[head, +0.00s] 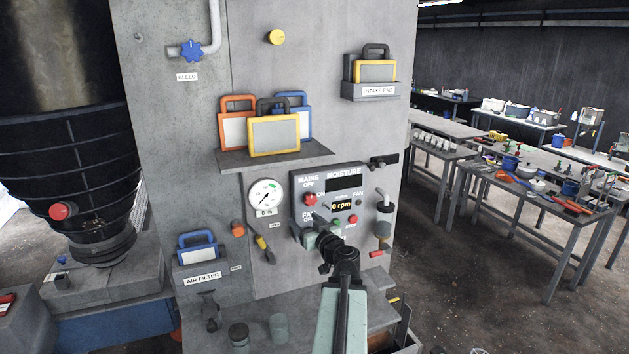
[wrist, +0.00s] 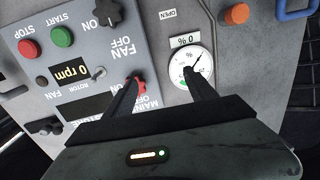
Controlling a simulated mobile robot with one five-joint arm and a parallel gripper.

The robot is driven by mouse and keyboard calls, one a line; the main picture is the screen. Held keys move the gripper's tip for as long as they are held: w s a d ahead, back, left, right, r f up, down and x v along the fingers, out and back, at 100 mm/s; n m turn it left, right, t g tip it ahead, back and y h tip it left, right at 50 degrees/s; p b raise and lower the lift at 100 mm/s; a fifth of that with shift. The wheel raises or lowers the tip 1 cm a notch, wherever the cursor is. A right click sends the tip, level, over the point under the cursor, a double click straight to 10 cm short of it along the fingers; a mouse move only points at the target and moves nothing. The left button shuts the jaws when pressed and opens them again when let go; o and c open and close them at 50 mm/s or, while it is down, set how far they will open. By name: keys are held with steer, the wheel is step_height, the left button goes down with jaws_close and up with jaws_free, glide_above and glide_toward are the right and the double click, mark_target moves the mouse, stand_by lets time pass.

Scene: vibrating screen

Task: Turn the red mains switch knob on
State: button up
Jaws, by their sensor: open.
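The red mains switch knob (head: 311,199) sits on the dark control panel, under the "MAINS OFF" label in the head view. The panel reads "0 rpm" on a small display (head: 341,205). My gripper (head: 313,236) is open and empty, low in front of the panel and below the knob in the head view. In the upside-down wrist view the red knob (wrist: 140,86) shows just beside the left finger of my gripper (wrist: 162,77), which partly covers it. The knob is not gripped. Its exact pointing angle is hard to tell.
A round white gauge (head: 265,196) reading 0 % is left of the panel; it lies behind the right finger in the wrist view. A black fan knob (wrist: 109,13), a green start button (wrist: 62,37) and a red stop button (wrist: 30,50) share the panel. A shelf (head: 275,156) with framed screens juts out above.

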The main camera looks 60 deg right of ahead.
steer(key=m+h, duration=0.1)
steer(key=h, duration=0.1)
glide_toward(312, 201)
steer(key=shift+g, duration=0.3)
steer(key=x, duration=0.8)
steer(key=shift+w+d+r, duration=0.1)
steer(key=shift+w+r, duration=0.1)
steer(key=shift+w, duration=0.1)
